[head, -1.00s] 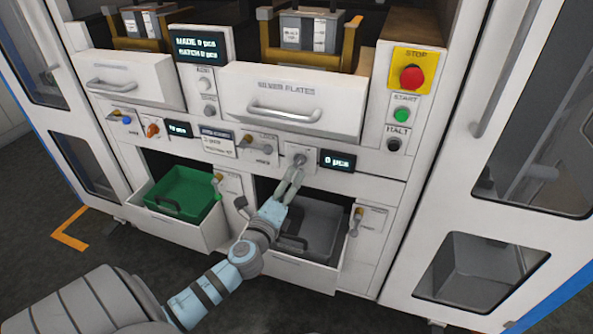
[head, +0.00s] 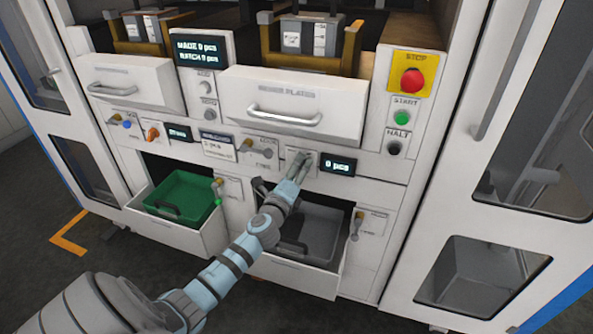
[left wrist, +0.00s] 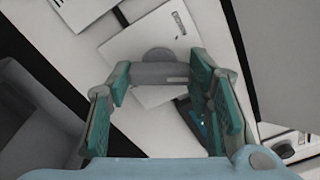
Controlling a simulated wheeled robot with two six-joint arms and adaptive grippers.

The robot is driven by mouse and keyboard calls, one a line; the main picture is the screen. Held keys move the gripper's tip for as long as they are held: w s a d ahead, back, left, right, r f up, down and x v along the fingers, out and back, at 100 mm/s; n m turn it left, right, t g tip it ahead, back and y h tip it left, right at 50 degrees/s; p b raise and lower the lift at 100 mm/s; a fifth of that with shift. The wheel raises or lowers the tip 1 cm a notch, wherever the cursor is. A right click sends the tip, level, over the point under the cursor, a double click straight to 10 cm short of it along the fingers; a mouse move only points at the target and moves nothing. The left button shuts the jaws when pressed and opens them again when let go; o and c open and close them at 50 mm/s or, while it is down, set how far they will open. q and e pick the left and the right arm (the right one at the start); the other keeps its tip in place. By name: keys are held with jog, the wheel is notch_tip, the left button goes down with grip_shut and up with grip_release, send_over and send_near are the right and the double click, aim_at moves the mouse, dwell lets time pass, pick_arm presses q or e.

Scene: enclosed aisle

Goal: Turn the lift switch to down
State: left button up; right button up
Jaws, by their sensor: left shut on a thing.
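A grey rotary switch (left wrist: 160,72) on a white panel plate stands between my left gripper's fingers in the left wrist view. My left gripper (head: 299,165) reaches the panel just left of the "0 pcs" display (head: 338,166) and is shut on this switch. In the head view the fingers largely cover the switch. Its label and the setting it points to cannot be read. My left gripper also shows in the left wrist view (left wrist: 165,98), with a teal pad on each side of the switch. My right gripper is not in view.
Other lever switches (head: 251,146) and (head: 357,224) are close by. The stop button (head: 412,80) is at upper right.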

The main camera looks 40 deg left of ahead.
pick_arm(q)
jog(key=shift+n, duration=0.3)
jog(key=n+b, duration=0.4)
jog(key=n, duration=0.7)
jog(key=shift+n, duration=0.3)
dwell(0.3)
